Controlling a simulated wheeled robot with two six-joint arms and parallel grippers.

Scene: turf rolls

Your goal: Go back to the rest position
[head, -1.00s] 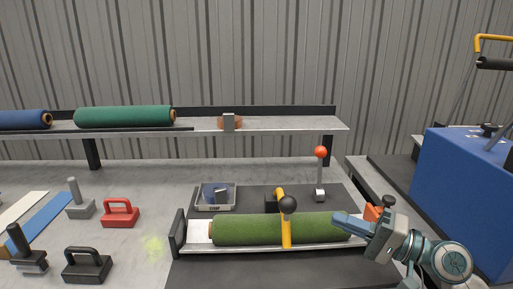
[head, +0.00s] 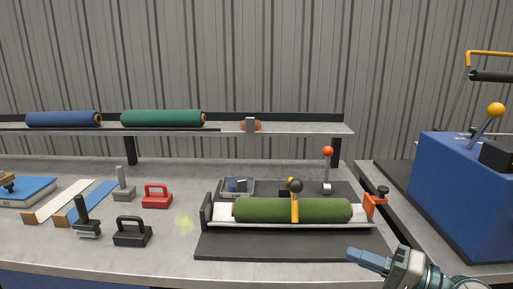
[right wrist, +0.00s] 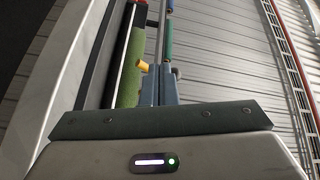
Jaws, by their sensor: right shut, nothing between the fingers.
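My right gripper (head: 368,259) is at the lower right of the head view, in front of the work table's black mat. It is shut and empty, apart from the green turf roll (head: 270,210). The roll lies in a metal cradle (head: 214,213) with a yellow clamp arm (head: 295,210) across it and an orange stop at its right end. In the right wrist view the roll (right wrist: 130,70) shows beyond the closed fingers (right wrist: 158,85). My left gripper is not in view.
A red-knobbed lever (head: 328,152) and a small tray (head: 224,191) stand behind the cradle. Several handled tools, including a red one (head: 157,196), stand at left. A shelf (head: 300,129) holds a blue and a dark green roll. A blue machine (head: 455,190) is at right.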

